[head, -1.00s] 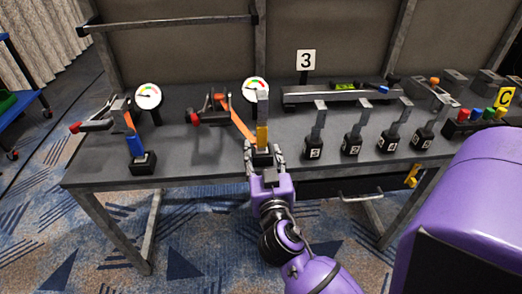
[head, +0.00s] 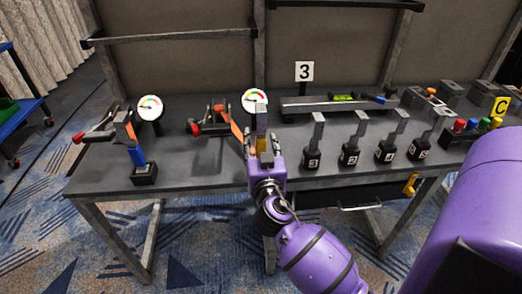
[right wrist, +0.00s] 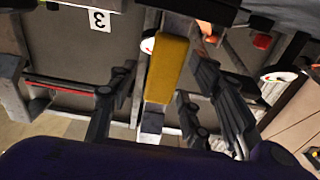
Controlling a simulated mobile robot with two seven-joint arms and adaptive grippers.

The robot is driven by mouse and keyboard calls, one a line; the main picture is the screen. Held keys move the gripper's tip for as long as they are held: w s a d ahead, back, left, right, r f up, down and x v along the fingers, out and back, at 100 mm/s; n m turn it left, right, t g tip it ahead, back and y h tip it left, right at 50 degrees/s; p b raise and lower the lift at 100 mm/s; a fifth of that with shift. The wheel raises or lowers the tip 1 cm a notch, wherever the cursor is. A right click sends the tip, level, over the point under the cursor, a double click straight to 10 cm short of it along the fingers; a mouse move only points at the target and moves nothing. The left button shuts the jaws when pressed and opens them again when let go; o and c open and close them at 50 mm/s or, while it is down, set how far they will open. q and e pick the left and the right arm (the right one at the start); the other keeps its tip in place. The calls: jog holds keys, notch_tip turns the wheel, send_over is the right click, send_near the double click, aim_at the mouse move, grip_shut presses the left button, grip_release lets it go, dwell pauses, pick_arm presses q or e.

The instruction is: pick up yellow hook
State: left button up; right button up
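The yellow hook (head: 261,144) stands upright at the front of the grey table, with a yellow grip and a grey metal upper part. Its lower end is hidden behind my right gripper (head: 264,157) in the head view. In the right wrist view the yellow grip of the hook (right wrist: 168,68) lies between the two dark fingers of my right gripper (right wrist: 158,88). The fingers are open, with a visible gap on each side of the grip. My left gripper is not in view.
A similar blue-handled piece (head: 137,156) stands in a black block on the left. Several numbered black blocks with metal pieces stand to the right, such as block 3 (head: 312,160). Clamps and round gauges (head: 151,107) are behind. A yellow item (head: 410,185) hangs under the table edge.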

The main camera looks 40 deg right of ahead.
grip_shut()
jog(key=shift+r, duration=0.1)
